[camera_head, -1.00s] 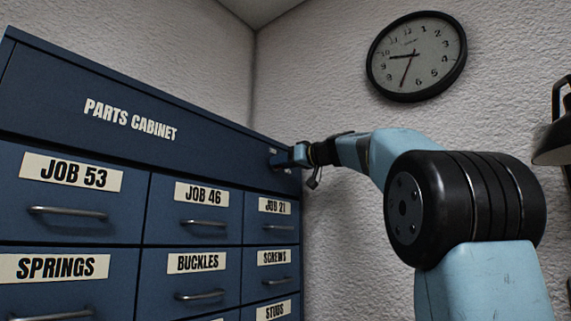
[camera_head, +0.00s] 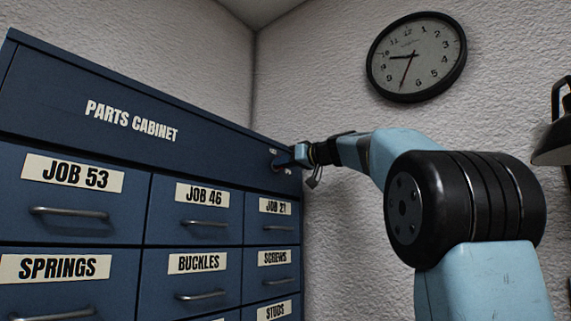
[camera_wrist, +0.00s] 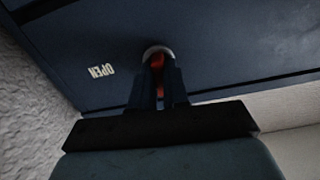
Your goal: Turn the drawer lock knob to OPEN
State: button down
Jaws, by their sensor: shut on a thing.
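The lock knob (camera_wrist: 157,61) shows as a red part with a pale round rim in the wrist view, on the dark blue front of the parts cabinet (camera_head: 215,140). My gripper (camera_wrist: 158,80) is shut on the knob, one finger on each side, and the fingers hide much of it. The white OPEN label (camera_wrist: 101,72) is on the cabinet face to the left of the knob in the wrist view. In the head view my gripper (camera_head: 290,160) is at the cabinet's upper right corner, where the knob itself is hard to make out.
Labelled drawers with metal handles, such as the JOB 21 drawer (camera_head: 273,218), lie below the gripper. A textured wall (camera_head: 340,240) stands right of the cabinet. A clock (camera_head: 416,56) hangs above my arm, and a dark lamp (camera_head: 556,140) is at the right edge.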

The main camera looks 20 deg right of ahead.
jog(key=shift+w+d+f+m, duration=0.1)
jog(key=shift+f+m, duration=0.05)
jog(key=shift+m, duration=2.7)
jog(key=shift+w+d+f+m, duration=0.1)
jog(key=shift+f+m, duration=0.1)
jog(key=shift+m, duration=2.7)
jog(key=shift+w+d+f+m, duration=0.1)
jog(key=shift+f+m, duration=0.05)
jog(key=shift+m, duration=2.7)
jog(key=c, duration=1.1)
grip_release()
